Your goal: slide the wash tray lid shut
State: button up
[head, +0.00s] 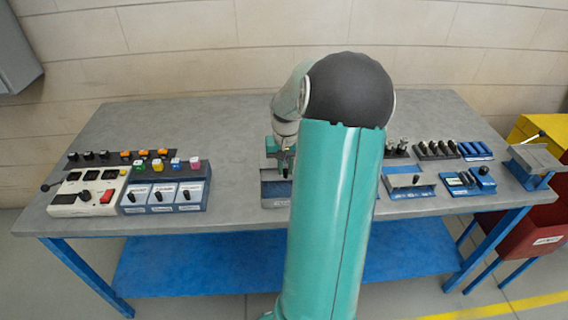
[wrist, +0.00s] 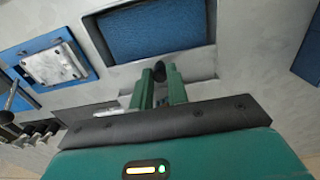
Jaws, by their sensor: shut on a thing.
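The wash tray (wrist: 160,28) shows in the wrist view as a rectangular grey-rimmed tray with a blue inside that is open to view. In the head view my arm hides much of the tray (head: 272,190). My gripper (wrist: 159,82) is shut on a dark round knob (wrist: 159,70) at the tray's near edge in the wrist view. A grey flat part (wrist: 203,88) beside the fingers looks like the lid, mostly hidden by my gripper. In the head view my gripper (head: 286,168) is over the tray, with its fingertips partly hidden.
A switch panel (head: 165,197) and a white control box (head: 85,195) stand on the bench's left. A blue-based unit (head: 408,182) and a blue fixture (head: 468,182) stand right. A red bin (head: 525,210) is beyond the bench's right end.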

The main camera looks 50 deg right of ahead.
jog(key=shift+s+a, duration=1.15)
jog(key=shift+a, duration=0.2)
jog(key=shift+s+a, duration=1.15)
jog(key=shift+a, duration=0.15)
jog(key=o, duration=0.7)
jog(key=shift+c, duration=0.2)
notch_tip(320, 180, up, 7)
